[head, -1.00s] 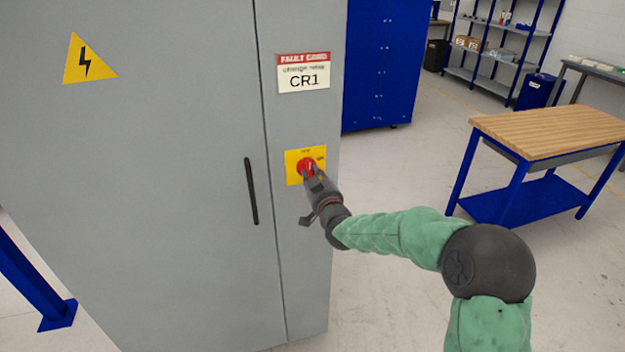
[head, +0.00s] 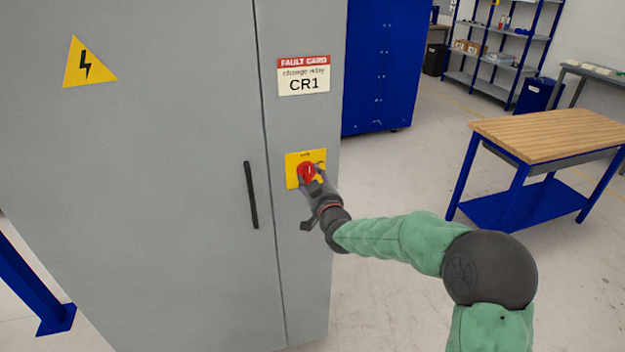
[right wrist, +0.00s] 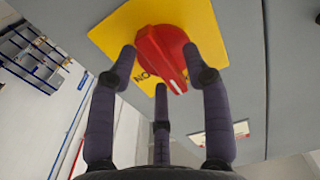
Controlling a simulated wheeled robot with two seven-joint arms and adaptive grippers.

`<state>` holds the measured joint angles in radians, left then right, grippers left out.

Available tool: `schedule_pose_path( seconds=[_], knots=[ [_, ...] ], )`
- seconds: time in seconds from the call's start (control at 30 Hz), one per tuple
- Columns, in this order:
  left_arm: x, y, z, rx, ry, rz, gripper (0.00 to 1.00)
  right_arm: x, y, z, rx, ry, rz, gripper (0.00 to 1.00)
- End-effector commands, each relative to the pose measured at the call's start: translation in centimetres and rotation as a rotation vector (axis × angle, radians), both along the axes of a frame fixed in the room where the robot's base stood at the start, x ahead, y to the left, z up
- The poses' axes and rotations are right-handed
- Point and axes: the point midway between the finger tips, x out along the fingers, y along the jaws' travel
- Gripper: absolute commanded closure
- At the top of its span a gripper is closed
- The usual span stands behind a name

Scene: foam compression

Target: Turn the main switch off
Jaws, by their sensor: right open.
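The main switch is a red rotary knob (head: 306,172) on a yellow plate (head: 293,158), mounted on the narrow right panel of a grey cabinet (head: 180,180). My right gripper (head: 312,180) is at the knob's lower right. In the right wrist view the red knob (right wrist: 162,57) sits above and between the spread fingers of my right gripper (right wrist: 160,82). The fingers are open; whether any fingertip touches the knob I cannot tell. A white mark shows on the knob's ridge. Part of the plate's lettering is hidden. My left gripper is not in view.
A black door handle (head: 251,195) is left of the switch. A fault card reading CR1 (head: 303,85) is above it, and a yellow warning triangle (head: 88,63) is at upper left. A wooden-topped workbench (head: 550,130) stands to the right, with open floor between.

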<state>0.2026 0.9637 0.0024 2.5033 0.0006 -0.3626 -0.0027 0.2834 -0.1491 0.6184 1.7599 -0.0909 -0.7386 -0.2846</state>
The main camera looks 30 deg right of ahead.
Motion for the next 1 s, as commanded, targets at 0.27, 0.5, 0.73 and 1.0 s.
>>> schedule_pose_path(
  seconds=[0.27,0.5,0.73,1.0],
  knots=[
    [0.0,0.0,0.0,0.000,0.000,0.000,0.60,-1.3,0.3,0.1,0.000,-0.002,-0.001,0.51],
    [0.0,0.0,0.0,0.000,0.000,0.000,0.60,-5.1,1.2,0.1,0.001,-0.001,-0.001,0.51],
    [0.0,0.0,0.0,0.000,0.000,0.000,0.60,-8.8,2.0,0.1,0.000,-0.002,-0.001,0.51],
    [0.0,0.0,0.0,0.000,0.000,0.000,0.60,-11.3,2.7,0.0,-0.001,0.000,0.000,0.51]
  ],
)
